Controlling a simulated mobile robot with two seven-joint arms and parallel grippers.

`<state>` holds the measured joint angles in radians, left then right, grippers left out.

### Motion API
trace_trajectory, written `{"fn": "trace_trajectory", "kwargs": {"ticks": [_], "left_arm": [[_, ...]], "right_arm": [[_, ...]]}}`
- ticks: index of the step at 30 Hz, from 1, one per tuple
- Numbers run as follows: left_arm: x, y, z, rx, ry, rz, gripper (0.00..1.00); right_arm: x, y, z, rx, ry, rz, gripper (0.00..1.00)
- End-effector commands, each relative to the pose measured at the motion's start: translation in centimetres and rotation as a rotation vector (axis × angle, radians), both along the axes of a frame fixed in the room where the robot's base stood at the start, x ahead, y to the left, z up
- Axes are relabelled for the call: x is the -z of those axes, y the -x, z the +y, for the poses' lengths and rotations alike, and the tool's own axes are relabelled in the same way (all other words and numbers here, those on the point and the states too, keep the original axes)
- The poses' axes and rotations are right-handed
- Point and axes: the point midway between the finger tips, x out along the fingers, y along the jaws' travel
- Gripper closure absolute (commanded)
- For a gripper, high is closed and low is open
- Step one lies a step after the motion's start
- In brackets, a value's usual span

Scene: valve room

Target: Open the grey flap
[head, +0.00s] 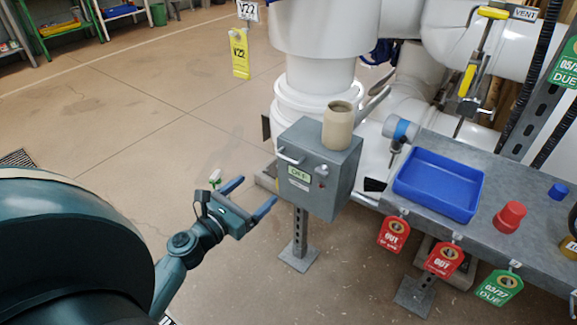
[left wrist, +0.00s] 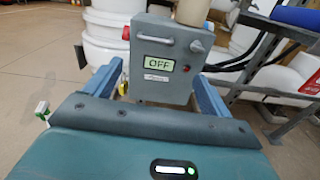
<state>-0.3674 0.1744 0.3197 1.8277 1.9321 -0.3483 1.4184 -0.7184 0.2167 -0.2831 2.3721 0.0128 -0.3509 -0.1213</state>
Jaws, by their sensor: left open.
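The grey flap (head: 305,195) is the front of a grey box on a post, and it looks shut. It carries a light bar handle (head: 289,157), a green "OFF" label (head: 299,174) and a small red spot. In the left wrist view the flap (left wrist: 162,86) and its bar handle (left wrist: 155,40) face me. My left gripper (head: 255,191) is open and empty, in front of and left of the box, apart from it. In the left wrist view the box shows between and beyond the fingers. My right gripper is not in view.
A tan cup (head: 339,125) stands on the box. White pipes (head: 318,75) rise behind. To the right, a grey bench (head: 465,230) holds a blue tray (head: 420,203) and a red cap (head: 509,217), with tags hanging at its edge. The floor left of the box is mostly clear.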

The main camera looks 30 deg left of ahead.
Motion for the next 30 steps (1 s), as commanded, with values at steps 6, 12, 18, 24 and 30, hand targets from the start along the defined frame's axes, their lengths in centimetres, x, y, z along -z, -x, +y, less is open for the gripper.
{"fn": "trace_trajectory", "kwargs": {"ticks": [6,12,18,24,30], "left_arm": [[0.0,-1.3,0.5,-0.012,0.058,-0.012,0.17],[0.0,-5.1,0.1,-0.010,0.052,-0.013,0.17],[0.1,-9.3,-0.2,-0.010,0.052,-0.011,0.17],[0.2,-12.1,-0.5,-0.010,0.052,-0.010,0.17],[0.2,-13.2,-0.6,-0.011,0.052,-0.009,0.17]], "right_arm": [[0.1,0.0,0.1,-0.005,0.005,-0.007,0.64],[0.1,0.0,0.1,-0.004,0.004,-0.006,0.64],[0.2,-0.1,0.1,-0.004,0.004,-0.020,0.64],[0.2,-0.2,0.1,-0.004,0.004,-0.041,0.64],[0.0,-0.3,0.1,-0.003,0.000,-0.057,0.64]]}}
